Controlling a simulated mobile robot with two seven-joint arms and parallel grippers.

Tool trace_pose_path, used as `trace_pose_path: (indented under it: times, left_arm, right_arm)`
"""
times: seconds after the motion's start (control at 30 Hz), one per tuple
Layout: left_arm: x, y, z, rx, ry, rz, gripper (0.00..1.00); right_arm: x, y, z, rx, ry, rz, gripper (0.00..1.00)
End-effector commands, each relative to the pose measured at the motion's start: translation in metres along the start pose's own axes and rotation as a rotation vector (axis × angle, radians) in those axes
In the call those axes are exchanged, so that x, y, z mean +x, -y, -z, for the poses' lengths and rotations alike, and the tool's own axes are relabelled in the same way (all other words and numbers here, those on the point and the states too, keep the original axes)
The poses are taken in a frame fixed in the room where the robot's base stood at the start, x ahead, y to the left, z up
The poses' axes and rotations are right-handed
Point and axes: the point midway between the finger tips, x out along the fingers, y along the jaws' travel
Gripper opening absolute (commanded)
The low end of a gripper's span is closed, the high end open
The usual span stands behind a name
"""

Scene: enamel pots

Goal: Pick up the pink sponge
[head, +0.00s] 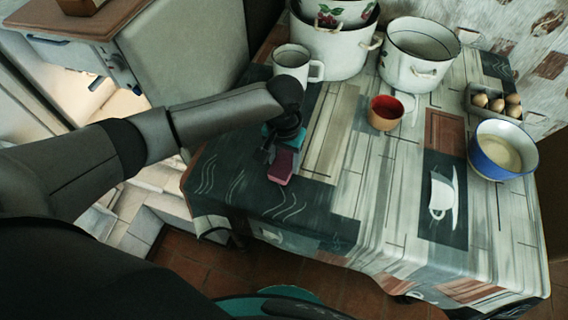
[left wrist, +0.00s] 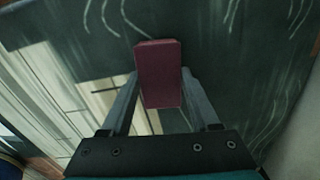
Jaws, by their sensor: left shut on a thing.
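The pink sponge (head: 282,166) is at the near left part of the table, at the tip of my left gripper (head: 272,153). In the left wrist view the sponge (left wrist: 159,73) is a dark pink block between the two fingers of my left gripper (left wrist: 160,92). The fingers are shut on its sides, and its far end sticks out past them. I cannot tell whether the sponge touches the cloth. My right gripper is not in view.
A white mug (head: 291,62), enamel pots (head: 413,58), an orange-red cup (head: 384,114), a blue bowl (head: 487,164) and an egg carton (head: 474,106) stand on the patterned table (head: 345,187). The table's middle and front are clear.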

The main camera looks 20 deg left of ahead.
Motion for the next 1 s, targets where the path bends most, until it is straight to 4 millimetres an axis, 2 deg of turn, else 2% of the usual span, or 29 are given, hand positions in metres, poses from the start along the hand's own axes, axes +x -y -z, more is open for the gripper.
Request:
trace_pose_path:
  times: [0.27,0.43,0.57,0.8,1.0]
  left_arm:
    - [-0.001,0.0,0.0,0.0,0.0,0.0,0.09]
    - [-0.017,0.0,0.001,0.001,-0.002,-0.001,0.09]
    - [-0.047,-0.001,0.001,0.0,-0.003,-0.002,0.09]
    - [-0.118,0.0,0.001,0.0,-0.004,-0.001,0.09]
    - [-0.166,0.0,0.001,0.0,-0.004,-0.002,0.09]
  right_arm:
    - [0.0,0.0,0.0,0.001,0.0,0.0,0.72]
    - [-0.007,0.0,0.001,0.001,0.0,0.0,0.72]
    - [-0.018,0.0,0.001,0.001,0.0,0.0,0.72]
    - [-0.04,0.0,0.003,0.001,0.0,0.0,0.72]
    - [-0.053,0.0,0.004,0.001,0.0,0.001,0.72]
